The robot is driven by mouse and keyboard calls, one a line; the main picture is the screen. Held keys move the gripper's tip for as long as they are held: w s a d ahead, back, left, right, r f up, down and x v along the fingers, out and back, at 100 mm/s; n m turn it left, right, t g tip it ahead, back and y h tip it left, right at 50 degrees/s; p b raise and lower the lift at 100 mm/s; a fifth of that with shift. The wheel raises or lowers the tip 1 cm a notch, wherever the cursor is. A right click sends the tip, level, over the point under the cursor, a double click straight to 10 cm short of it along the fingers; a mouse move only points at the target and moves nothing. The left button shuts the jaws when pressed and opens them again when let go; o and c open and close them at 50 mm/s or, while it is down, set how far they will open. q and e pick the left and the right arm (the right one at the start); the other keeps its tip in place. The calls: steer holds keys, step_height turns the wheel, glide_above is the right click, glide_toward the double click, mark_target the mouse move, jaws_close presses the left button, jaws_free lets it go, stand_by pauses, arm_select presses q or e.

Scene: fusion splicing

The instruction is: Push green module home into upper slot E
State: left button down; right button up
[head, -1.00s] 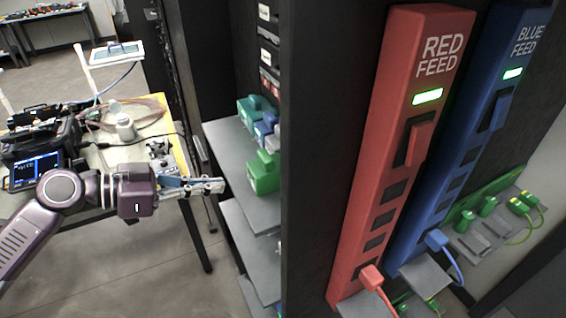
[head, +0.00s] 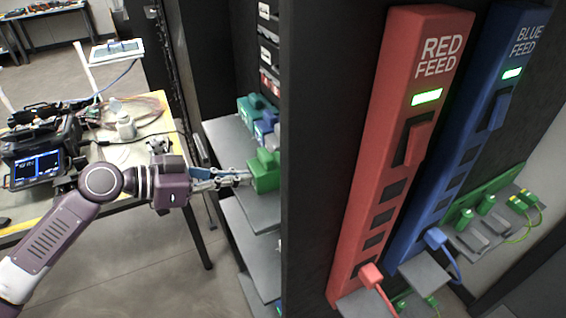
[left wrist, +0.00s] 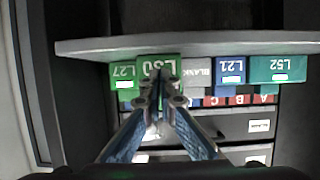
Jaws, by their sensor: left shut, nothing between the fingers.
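The green module (head: 265,175) sits on the upper grey shelf of the dark rack in the head view, nearest to my gripper. In the left wrist view, which looks upside down, a green module marked L30 (left wrist: 158,64) stands in the row and looks larger than its neighbours. My left gripper (head: 247,179) is shut and empty, its tips at the module's front face. In the left wrist view the closed fingertips (left wrist: 164,76) overlap the lower part of L30. Whether they touch it is hard to tell. The slot behind the module is hidden. My right gripper is not in view.
Beside L30 are a green L27 module (left wrist: 124,72), a grey blank (left wrist: 197,74), a blue L21 module (left wrist: 230,72) and a teal L52 module (left wrist: 276,70). The rack's dark side panel (head: 308,150) stands close right of the gripper. A table (head: 165,127) stands behind the arm.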

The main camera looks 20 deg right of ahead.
mark_target(269, 168)
arm_select(q)
steer(key=shift+w+d+b, duration=0.1)
steer(key=shift+w+d, duration=0.15)
steer(key=shift+d, duration=0.9)
steer(key=shift+w+d+b, duration=0.1)
steer(key=shift+w+d, duration=0.1)
steer(key=shift+d, duration=1)
steer(key=shift+w+d+b, duration=0.1)
steer(key=shift+w+d, duration=0.15)
steer(key=shift+d, duration=0.9)
steer(key=shift+s+a+f+b, duration=0.1)
steer(key=shift+s+a+b, duration=0.2)
steer(key=shift+a, duration=0.7)
steer(key=shift+s+a+b, duration=0.1)
steer(key=shift+a+b, duration=0.25)
steer(key=shift+a, duration=0.65)
steer(key=shift+s+a+f+b, duration=0.1)
steer(key=shift+s+a+b, duration=0.2)
steer(key=shift+a, duration=0.7)
steer(key=shift+b+v, duration=0.3)
steer(key=shift+v, duration=0.65)
steer(key=shift+f, duration=0.1)
steer(key=shift+a, duration=0.15)
